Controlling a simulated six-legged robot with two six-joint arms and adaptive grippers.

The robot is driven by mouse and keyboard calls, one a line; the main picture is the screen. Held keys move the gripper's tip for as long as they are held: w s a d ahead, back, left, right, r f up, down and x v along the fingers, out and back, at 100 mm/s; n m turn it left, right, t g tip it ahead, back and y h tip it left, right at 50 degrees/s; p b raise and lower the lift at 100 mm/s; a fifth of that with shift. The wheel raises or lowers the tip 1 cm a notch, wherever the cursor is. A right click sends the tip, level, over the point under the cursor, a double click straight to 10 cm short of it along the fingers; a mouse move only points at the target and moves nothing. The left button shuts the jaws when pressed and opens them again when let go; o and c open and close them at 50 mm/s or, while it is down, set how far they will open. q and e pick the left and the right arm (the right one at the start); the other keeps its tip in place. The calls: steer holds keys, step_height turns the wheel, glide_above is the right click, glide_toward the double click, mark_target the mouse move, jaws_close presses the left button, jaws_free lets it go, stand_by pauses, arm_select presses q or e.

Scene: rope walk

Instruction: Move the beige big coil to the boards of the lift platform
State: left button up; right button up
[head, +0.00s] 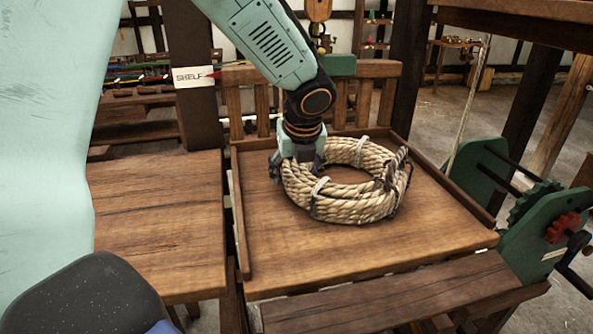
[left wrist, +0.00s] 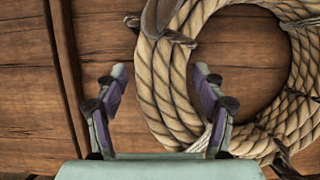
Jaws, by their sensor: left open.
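The beige big coil (head: 345,205) is a thick ring of rope bound with several pale and dark ties. It lies flat on the boards of the lift platform (head: 400,262), near the middle. My left gripper (head: 297,172) points down at the coil's left side. In the left wrist view the fingers of my open left gripper (left wrist: 162,76) stand apart, one on each side of the coil's rope (left wrist: 165,90). The inner finger is over the ring's hole. I cannot tell whether the fingers touch the rope. My right gripper is not in view.
A wooden table (head: 160,215) stands left of the platform, with a narrow gap between. The platform has raised edge strips and a slatted back (head: 345,100). A green winch (head: 535,215) with a red part stands at the right. A "SHELF" sign (head: 193,77) hangs on a post.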

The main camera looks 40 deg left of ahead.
arm_select(q)
steer(key=shift+w+r, duration=0.15)
steer(key=shift+w, duration=0.05)
steer(key=v, duration=0.4)
steer(key=shift+w+r+p, duration=0.1)
steer(key=shift+w+p, duration=0.25)
steer(key=shift+p, duration=0.05)
steer(key=v, duration=0.3)
steer(key=s+v, duration=0.1)
steer(key=v, duration=0.2)
steer(key=shift+s+r+p, duration=0.1)
steer(key=shift+r+p, duration=0.1)
steer(key=shift+p, duration=0.15)
steer(key=shift+d+r, duration=0.1)
steer(key=shift+r, duration=0.1)
steer(key=shift+w+d, duration=0.15)
steer(key=shift+w, duration=0.25)
steer(key=shift+s+r, duration=0.2)
steer(key=shift+s, duration=0.2)
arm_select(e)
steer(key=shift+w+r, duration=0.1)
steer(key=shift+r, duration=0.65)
